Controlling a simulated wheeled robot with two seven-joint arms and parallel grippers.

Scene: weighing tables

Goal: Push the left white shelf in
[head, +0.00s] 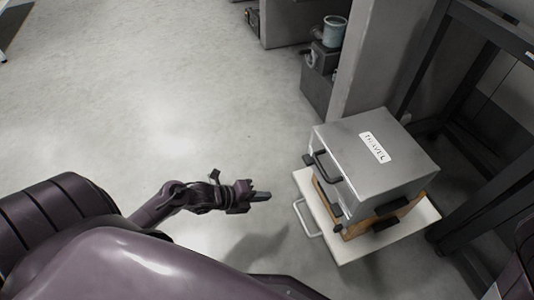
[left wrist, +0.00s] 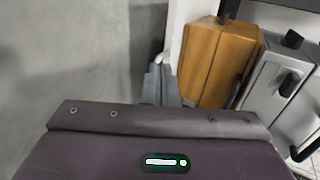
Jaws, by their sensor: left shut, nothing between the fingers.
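The white shelf (head: 348,252) is a flat white board low at the right of the head view. A light bar handle (head: 306,219) is on its left edge. It carries an orange-brown box with a grey case on top. My left gripper (head: 265,196) is shut and empty, just left of the handle, with a small apparent gap; contact cannot be told. In the left wrist view the shut fingers (left wrist: 160,82) point towards a narrow white strip (left wrist: 178,35) of the shelf, beside the orange box. My right gripper does not show.
The grey case (head: 362,150) has a label and dark handle; the orange-brown box (head: 354,228) is below it. It also shows in the left wrist view (left wrist: 215,60). A dark metal frame (head: 420,65) stands behind on the right. The floor (head: 150,110) to the left is clear.

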